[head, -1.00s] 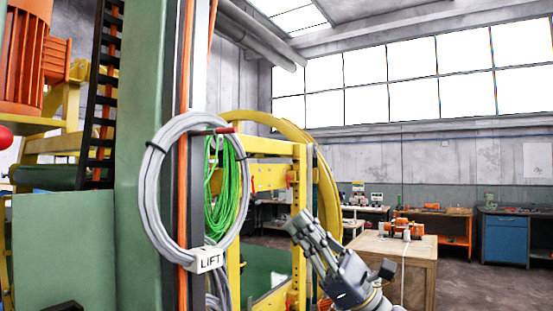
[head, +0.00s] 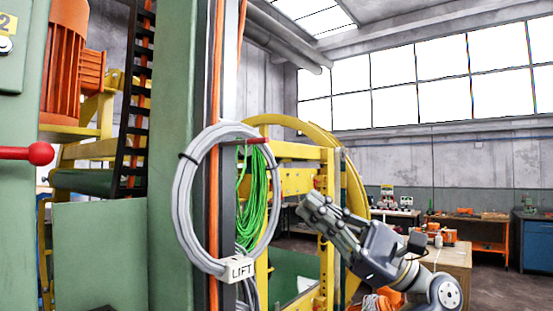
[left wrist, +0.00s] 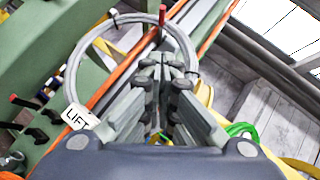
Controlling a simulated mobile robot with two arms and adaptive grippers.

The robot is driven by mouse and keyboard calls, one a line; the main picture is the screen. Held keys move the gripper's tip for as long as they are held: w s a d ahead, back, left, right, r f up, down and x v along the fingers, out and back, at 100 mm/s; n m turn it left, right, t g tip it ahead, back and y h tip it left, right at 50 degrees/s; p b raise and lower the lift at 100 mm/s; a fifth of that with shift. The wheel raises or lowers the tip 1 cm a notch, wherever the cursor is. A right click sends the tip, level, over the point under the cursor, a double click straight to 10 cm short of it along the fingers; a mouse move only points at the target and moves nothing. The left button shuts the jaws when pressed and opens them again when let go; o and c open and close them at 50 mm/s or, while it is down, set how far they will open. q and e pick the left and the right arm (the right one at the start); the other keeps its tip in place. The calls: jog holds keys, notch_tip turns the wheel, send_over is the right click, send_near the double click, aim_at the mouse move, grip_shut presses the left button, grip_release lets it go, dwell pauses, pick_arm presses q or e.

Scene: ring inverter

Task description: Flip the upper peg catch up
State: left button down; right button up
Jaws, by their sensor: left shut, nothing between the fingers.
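The upper peg (head: 252,140) is red and sticks out to the right from the grey and green column. It also shows in the left wrist view (left wrist: 162,14). I cannot make out its catch as a separate part. A coil of grey cable (head: 186,225) hangs around the peg against the column, with a white LIFT tag (head: 241,268) at its lower edge. My left gripper (head: 312,205) is shut and empty, right of the coil and lower than the peg in the head view. Its fingers point toward the peg in the left wrist view (left wrist: 165,68). My right gripper is not in view.
A green hose (head: 252,205) hangs behind the coil. A yellow frame (head: 328,230) stands behind my left gripper. A red-knobbed lever (head: 40,153) sticks out at the far left. A wooden bench (head: 455,262) stands farther back on the right.

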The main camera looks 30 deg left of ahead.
aim_at(258, 141)
pick_arm(q)
jog(key=s+a+r+p, duration=0.1)
jog(key=r, duration=0.1)
jog(key=s+a+r+p, duration=0.3)
jog(key=a+r, duration=0.1)
jog(key=r, duration=0.1)
jog(key=shift+s+r+p, duration=0.1)
jog(key=shift+s+p, duration=0.15)
jog(key=shift+p, duration=0.15)
jog(key=shift+s+a, duration=0.1)
